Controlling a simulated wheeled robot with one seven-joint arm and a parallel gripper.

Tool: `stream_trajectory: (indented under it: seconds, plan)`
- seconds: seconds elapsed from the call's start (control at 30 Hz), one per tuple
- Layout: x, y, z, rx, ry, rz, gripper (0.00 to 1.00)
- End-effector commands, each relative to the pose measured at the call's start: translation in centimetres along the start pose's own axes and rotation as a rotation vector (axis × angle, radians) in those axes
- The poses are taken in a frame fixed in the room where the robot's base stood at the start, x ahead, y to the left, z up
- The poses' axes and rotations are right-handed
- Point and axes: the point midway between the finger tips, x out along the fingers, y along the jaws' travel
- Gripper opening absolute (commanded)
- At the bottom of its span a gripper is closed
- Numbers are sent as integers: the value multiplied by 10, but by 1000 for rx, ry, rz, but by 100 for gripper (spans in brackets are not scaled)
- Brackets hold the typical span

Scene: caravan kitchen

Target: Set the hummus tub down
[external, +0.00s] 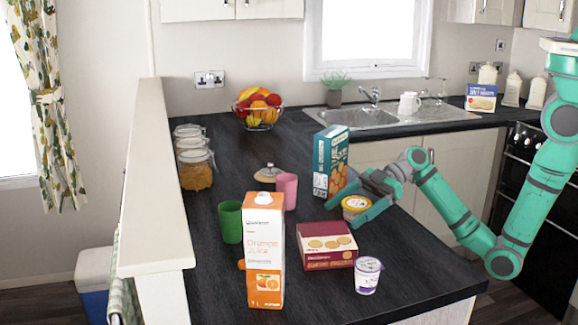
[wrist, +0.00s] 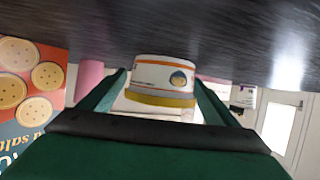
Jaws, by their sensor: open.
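My gripper (external: 350,206) is open, low over the worktop, with one finger on each side of the tub. In the wrist view the picture is upside down; the tub (wrist: 164,76) sits between the two green fingers (wrist: 160,95), its base against the worktop. Whether a finger still touches it I cannot tell.
A teal cracker box (external: 330,161) stands just behind my gripper. The front right worktop is clear.

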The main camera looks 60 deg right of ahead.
Motion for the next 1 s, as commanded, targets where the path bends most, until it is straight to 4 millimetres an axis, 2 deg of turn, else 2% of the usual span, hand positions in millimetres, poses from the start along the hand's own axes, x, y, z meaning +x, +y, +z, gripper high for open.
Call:
stream_trajectory:
  seconds: [0.17,0.6,0.8,1.0]
  plan:
    - [-18,1,-2,0,1,4,83]
    - [-100,1,-1,-1,0,3,83]
    - [-118,0,-2,0,0,2,83]
    - [-121,0,-1,0,0,0,83]
